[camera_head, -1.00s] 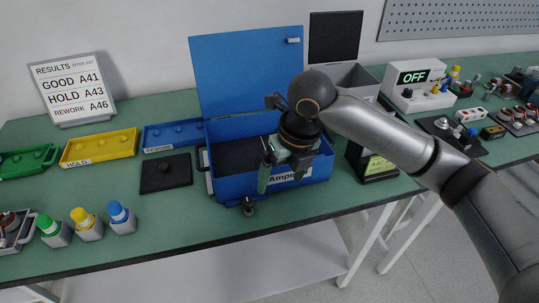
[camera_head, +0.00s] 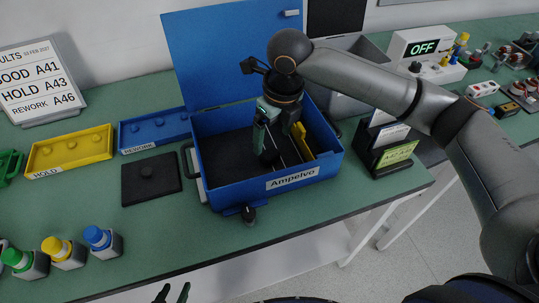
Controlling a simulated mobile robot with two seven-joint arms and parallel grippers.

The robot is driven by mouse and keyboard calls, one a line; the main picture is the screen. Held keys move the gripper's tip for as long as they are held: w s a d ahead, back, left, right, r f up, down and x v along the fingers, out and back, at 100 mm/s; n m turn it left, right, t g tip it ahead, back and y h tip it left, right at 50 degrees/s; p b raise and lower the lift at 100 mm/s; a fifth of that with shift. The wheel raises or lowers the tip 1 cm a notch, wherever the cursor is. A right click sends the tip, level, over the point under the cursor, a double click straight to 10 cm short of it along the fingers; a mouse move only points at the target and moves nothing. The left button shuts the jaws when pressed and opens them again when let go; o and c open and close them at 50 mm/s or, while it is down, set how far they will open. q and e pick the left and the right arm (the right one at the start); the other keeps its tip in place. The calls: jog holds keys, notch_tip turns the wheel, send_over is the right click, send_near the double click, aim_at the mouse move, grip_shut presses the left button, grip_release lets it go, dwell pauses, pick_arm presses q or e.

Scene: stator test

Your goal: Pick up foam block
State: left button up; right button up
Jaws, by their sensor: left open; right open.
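A dark foam-like surface (camera_head: 222,155) fills the left part of the case; I cannot tell which of the two is the foam block. My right gripper (camera_head: 272,152) points down inside the case, open, right of the dark surface.
Blue (camera_head: 152,130) and yellow (camera_head: 68,151) trays lie behind the black block. Several capped bottles (camera_head: 103,241) stand near the front edge. The case's blue lid (camera_head: 228,58) stands open. A black card holder (camera_head: 388,152) stands right of the case.

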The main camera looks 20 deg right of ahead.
aim_at(270, 153)
jog(key=f, duration=0.5)
jog(key=shift+w+a+f, duration=0.2)
jog(key=shift+w+f, duration=0.1)
jog(key=shift+f, duration=0.1)
jog(key=c, duration=1.4)
jog(key=shift+r, duration=0.15)
